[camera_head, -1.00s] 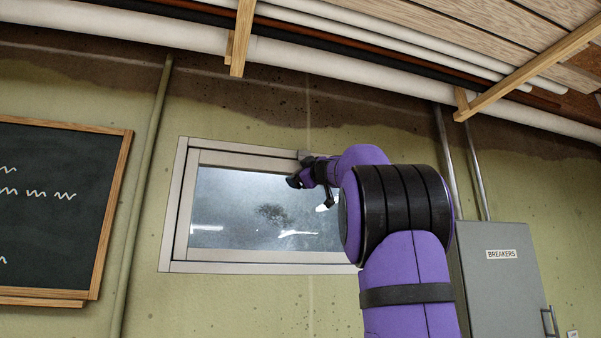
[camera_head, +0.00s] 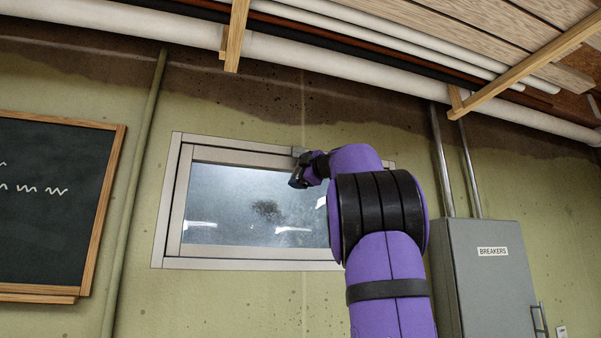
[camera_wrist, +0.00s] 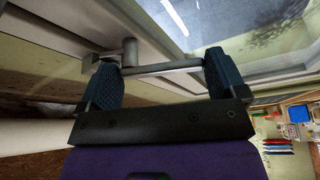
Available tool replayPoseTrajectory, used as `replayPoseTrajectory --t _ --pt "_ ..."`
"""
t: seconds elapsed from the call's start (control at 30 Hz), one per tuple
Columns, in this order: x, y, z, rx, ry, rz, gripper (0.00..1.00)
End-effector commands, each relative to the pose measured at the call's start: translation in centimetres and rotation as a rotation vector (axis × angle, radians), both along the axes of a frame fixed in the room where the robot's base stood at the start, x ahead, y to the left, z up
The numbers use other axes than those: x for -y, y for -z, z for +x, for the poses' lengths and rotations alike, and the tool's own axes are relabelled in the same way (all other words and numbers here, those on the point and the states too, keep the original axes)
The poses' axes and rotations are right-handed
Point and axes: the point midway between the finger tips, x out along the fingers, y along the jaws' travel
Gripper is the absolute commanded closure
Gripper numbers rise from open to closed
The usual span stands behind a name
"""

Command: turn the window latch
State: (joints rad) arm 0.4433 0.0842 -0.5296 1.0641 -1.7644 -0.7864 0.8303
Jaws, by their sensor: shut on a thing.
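The window (camera_head: 250,265) has a pale frame and a cloudy pane, set high in the wall. Its grey metal latch shows in the wrist view (camera_wrist: 165,69), with a round post on the frame and a bar running from it. In the head view only a small part of the latch (camera_head: 299,152) shows at the top rail. My gripper (camera_wrist: 160,63) is shut on the latch, one finger at each end of the bar. In the head view my gripper (camera_head: 300,177) is at the upper right of the pane, and my purple arm hides the window's right side.
A grey breaker box (camera_head: 485,285) stands at the right with conduits (camera_head: 443,165) above it. A chalkboard (camera_head: 50,210) hangs at the left, next to a vertical pipe (camera_head: 138,190). Pipes (camera_head: 330,62) and wooden joists (camera_head: 525,70) run overhead.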

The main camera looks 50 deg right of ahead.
Motion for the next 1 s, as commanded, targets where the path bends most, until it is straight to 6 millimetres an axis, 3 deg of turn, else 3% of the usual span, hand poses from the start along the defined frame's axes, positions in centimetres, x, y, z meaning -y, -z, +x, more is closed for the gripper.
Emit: replayPoseTrajectory --t 0.2,0.23,0.27,0.67,1.0 --pt "0.0 0.0 0.1 0.0 -0.001 0.001 0.52" --pt "0.0 0.0 0.1 0.0 -0.001 0.001 0.05" --pt "0.0 0.0 0.1 0.0 -0.001 0.001 0.0" --pt "-0.2 0.1 -1.1 0.001 0.0 0.003 0.0" --pt "-1.3 0.9 -6.8 0.002 0.0 0.003 0.0"
